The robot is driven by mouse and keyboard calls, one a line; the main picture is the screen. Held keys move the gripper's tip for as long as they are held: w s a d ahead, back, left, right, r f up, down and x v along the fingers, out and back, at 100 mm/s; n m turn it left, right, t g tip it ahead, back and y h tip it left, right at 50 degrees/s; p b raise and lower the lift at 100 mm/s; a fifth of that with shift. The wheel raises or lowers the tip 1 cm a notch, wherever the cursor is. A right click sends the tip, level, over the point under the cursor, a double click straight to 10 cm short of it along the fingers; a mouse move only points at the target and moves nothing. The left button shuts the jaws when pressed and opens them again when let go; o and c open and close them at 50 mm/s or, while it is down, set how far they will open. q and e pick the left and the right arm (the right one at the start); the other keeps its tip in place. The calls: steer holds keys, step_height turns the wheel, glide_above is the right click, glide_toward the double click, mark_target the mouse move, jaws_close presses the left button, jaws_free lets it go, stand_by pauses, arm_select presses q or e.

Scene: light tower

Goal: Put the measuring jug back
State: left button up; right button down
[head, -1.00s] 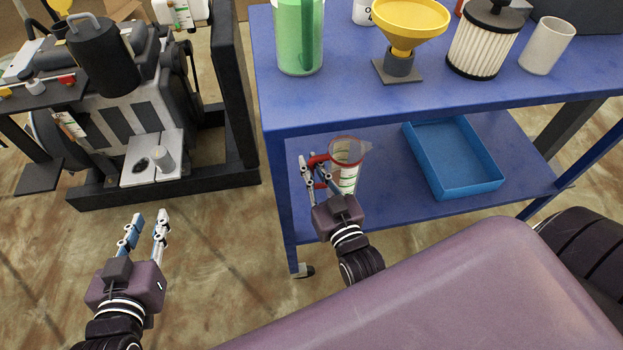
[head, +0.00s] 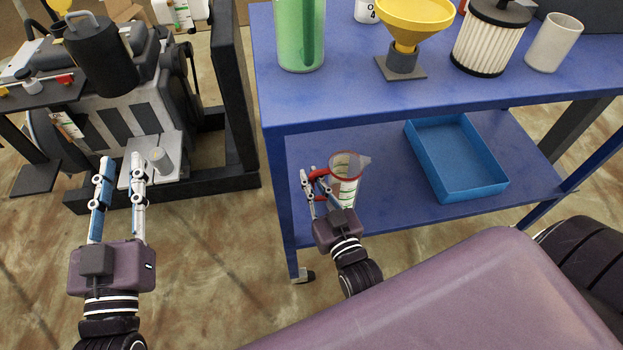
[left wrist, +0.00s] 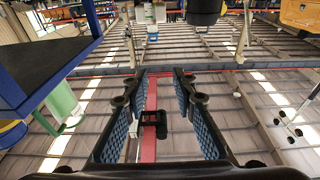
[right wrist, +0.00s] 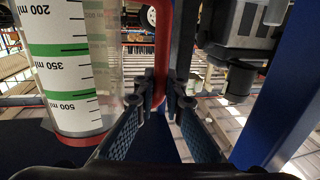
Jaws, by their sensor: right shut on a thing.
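The clear measuring jug (head: 345,186) has a red rim, a red handle and green markings. In the head view it is upright over the cart's lower shelf (head: 385,200); I cannot tell whether it touches the shelf. My right gripper (head: 314,180) is shut on its red handle (right wrist: 162,45), at the jug's left side. The jug's scale (right wrist: 65,60) fills the left of the right wrist view. My left gripper (head: 122,170) is open and empty, with its fingers apart in front of the engine.
A blue tray (head: 487,190) lies on the lower shelf, right of the jug. The blue upper top (head: 350,100) carries a green container (head: 300,40), a yellow funnel (head: 410,20), a filter (head: 488,45) and a pale cup (head: 553,45). The engine (head: 130,100) stands on the left.

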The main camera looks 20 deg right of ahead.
steer(key=c, duration=2.4)
jaws_free()
steer(key=shift+f, duration=0.1)
steer(key=o, duration=0.4)
arm_select(q)
steer(key=shift+r, duration=0.2)
